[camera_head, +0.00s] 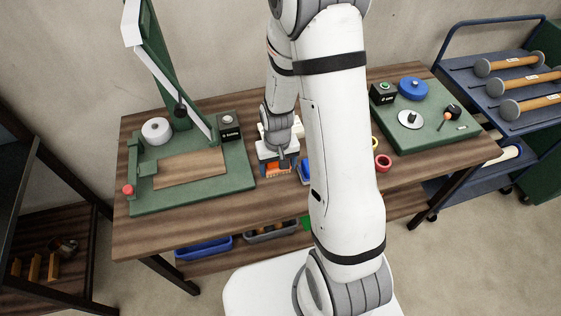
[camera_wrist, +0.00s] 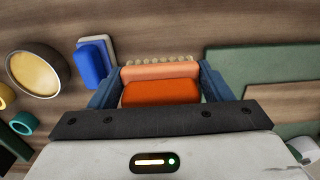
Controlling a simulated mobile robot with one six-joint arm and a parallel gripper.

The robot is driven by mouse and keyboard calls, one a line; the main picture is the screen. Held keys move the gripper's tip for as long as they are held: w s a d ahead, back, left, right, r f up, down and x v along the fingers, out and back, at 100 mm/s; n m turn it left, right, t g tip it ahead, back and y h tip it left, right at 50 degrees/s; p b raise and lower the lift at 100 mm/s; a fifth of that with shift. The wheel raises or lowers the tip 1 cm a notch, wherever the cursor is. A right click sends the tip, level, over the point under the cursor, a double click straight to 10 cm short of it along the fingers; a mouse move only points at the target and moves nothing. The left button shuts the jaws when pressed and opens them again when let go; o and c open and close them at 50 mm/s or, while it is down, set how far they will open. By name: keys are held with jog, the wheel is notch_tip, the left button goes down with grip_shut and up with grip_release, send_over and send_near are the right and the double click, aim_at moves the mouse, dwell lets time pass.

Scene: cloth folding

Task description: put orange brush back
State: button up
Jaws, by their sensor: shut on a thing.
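The orange brush (camera_wrist: 160,91) is between the two blue fingers of my gripper (camera_wrist: 160,84) in the wrist view, with a row of pale bristles along its far edge. My gripper is shut on it. In the head view the brush (camera_head: 277,169) shows as an orange patch under my gripper (camera_head: 278,166), over the middle of the wooden table (camera_head: 205,220). I cannot tell whether the brush touches the table. My arm hides part of the table behind it.
A blue brush-like block (camera_wrist: 93,64) lies close to the left finger. A round bowl-like thing (camera_wrist: 38,70) and small rings are farther left. A green fixture board (camera_head: 160,205) is left of my gripper; another green board (camera_head: 430,130) is at the right. Bare wood lies in front.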

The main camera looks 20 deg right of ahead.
aim_at(278, 185)
jog(key=shift+f+b, duration=2.4)
jog(key=shift+f, duration=0.85)
jog(key=shift+f+b, duration=0.6)
jog(key=shift+f, duration=0.05)
jog(key=o, duration=1.1)
jog(key=shift+r, duration=0.15)
jog(key=shift+r, duration=3.8)
